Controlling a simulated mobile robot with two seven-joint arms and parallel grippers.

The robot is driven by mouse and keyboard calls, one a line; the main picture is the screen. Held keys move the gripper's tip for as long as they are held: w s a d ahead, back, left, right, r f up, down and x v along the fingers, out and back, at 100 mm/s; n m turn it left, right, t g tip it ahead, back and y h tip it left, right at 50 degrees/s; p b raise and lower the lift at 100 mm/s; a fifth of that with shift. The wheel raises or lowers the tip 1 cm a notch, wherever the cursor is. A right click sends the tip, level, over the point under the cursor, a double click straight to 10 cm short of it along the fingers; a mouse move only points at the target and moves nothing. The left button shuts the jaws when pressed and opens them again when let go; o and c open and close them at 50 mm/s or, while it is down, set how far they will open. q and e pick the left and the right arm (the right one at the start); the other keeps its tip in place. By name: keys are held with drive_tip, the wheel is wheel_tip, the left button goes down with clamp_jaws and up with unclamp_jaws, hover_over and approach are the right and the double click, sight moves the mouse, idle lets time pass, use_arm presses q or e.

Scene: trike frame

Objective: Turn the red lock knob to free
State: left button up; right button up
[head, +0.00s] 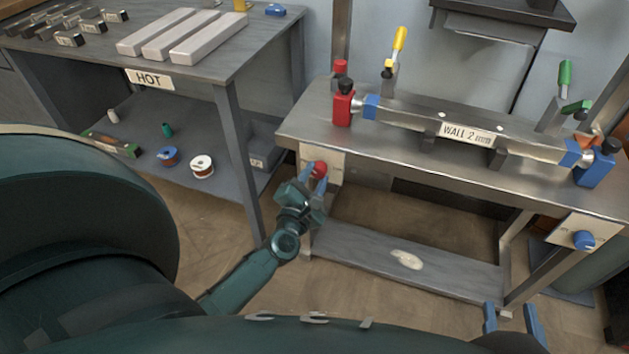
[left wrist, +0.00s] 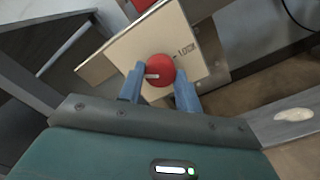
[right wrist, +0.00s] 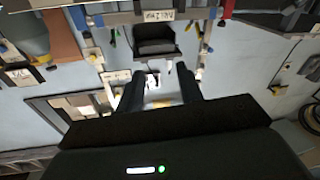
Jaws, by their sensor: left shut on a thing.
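The red lock knob (head: 320,169) sits on a pale plate (head: 333,160) at the left front of the workbench. In the left wrist view the red knob (left wrist: 160,70) shows a white pointer line toward the left finger, and the plate has a printed "LOCK" label (left wrist: 184,49) to the right. My left gripper (head: 312,172) is shut on the knob, with one blue finger on each side. My right gripper (head: 510,308) is low at the front right, its fingers apart and empty; it also shows in the right wrist view (right wrist: 158,82).
A steel beam labelled "WALL 2 mm" (head: 466,134) lies on the workbench between a red clamp block (head: 343,106) and a blue one (head: 596,165). A blue knob (head: 584,240) is on the right plate. A table marked "HOT" (head: 149,79) stands left.

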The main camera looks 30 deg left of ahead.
use_arm(q)
drive_tip(key=n+b, duration=0.1)
drive_tip(key=n, duration=0.1)
drive_tip(key=shift+n, duration=0.4)
drive_tip(key=shift+n+b, duration=0.75)
drive_tip(key=shift+n, duration=1.15)
use_arm(e)
drive_tip(key=shift+a+t+y, duration=0.4)
drive_tip(key=shift+y, duration=0.1)
use_arm(q)
drive_tip(key=shift+w+r, duration=0.1)
drive_tip(key=o, duration=1)
drive_tip(key=v, duration=0.7)
drive_tip(key=shift+s+d+b, duration=0.15)
drive_tip(key=shift+s+b, duration=0.15)
drive_tip(key=shift+b, duration=0.15)
use_arm(e)
drive_tip(key=shift+a+r, duration=0.1)
drive_tip(key=shift+r, duration=0.05)
